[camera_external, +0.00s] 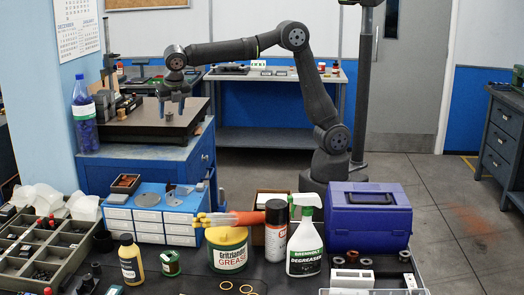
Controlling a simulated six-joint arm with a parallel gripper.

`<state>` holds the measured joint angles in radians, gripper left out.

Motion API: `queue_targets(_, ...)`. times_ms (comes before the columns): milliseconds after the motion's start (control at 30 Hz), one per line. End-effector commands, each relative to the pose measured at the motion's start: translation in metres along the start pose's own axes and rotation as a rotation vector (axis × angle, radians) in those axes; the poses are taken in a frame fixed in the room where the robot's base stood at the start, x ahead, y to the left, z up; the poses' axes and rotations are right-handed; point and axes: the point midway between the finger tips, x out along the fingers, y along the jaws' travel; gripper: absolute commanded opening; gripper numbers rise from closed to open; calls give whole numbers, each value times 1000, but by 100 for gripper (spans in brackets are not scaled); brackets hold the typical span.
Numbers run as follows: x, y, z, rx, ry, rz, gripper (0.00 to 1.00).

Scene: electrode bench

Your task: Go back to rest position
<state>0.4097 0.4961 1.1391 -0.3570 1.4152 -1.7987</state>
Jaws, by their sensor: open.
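My gripper (172,106) points down at the end of my outstretched arm. It is open and hangs over the dark plate (125,128) on top of the blue cabinet (198,165). Nothing can be seen held between the fingers. A small brownish piece (169,117) shows right by the fingertips, on or just above the plate. I cannot tell whether the fingers touch it.
A stand (108,75) rises from the plate left of my gripper, with a blue bottle (84,115) nearby. The front bench holds a grease tub (227,250), a degreaser bottle (304,245) and a purple toolbox (368,222). Open floor (425,195) lies at right.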

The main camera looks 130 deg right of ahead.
Motion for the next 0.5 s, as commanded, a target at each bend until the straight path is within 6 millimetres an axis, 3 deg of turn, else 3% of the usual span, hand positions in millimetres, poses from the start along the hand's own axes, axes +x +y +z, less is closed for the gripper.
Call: queue_targets(500, -11, 32, -100, 54, 1, -23, 55)
